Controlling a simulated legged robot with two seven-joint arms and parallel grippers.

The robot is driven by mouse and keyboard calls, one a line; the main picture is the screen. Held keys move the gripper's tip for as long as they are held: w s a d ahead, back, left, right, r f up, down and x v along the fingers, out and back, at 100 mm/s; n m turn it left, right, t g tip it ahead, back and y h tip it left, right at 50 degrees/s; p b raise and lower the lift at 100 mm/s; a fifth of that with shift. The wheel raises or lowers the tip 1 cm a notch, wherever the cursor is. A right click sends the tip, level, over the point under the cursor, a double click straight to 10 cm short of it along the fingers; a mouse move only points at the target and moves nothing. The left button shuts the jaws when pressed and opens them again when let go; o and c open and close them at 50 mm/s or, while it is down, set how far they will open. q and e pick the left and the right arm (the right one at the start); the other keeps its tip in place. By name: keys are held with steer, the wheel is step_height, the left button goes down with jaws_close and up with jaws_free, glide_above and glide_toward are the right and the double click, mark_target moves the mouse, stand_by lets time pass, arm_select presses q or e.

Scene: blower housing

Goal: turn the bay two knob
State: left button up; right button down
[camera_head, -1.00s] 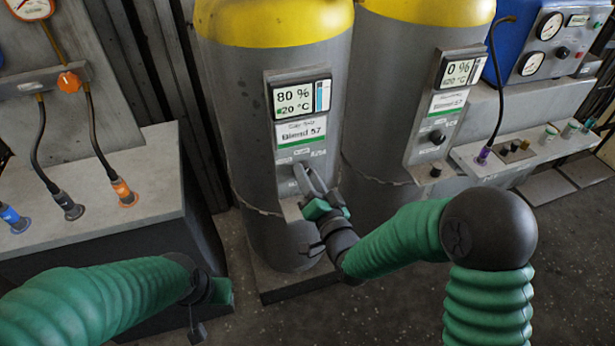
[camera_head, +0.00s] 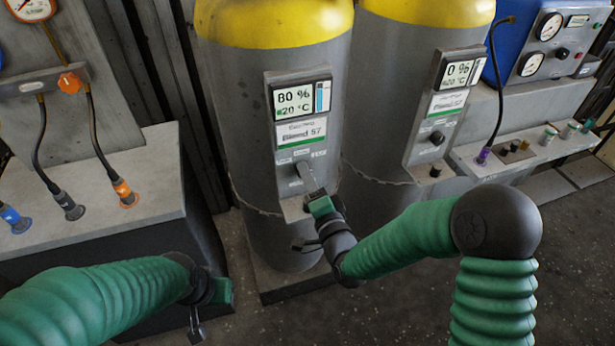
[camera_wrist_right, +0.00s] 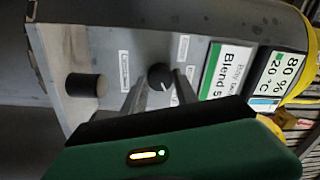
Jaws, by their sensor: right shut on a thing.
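The panel (camera_head: 302,135) on the left yellow-topped tank reads 80 % and 20 °C above a Blend 57 label. My right gripper (camera_head: 304,172) reaches that panel, its fingers below the label. In the right wrist view, a round black knob (camera_wrist_right: 160,76) with a white pointer mark sits between the tips of my right gripper (camera_wrist_right: 161,88), shut on it. In the head view the fingers mostly hide this knob. A second black knob (camera_wrist_right: 86,85) stands on the lower ledge, clear of the fingers. My left gripper (camera_head: 215,293) hangs at lower left, away from the panel; its jaws are unclear.
A second tank (camera_head: 385,125) stands to the right; its panel (camera_head: 445,110) reads 0 % and has its own black knobs. A bench (camera_head: 100,195) with plugged cables stands at left. A ledge with fittings (camera_head: 530,150) is at right. Open floor lies in front.

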steer(key=shift+f, duration=0.1)
steer(key=c, duration=0.9)
jaws_free()
steer(key=shift+w+d, duration=0.1)
steer(key=shift+c, duration=0.2)
steer(key=p+v, duration=1.2)
steer(key=v, duration=0.5)
steer(key=shift+f, duration=0.1)
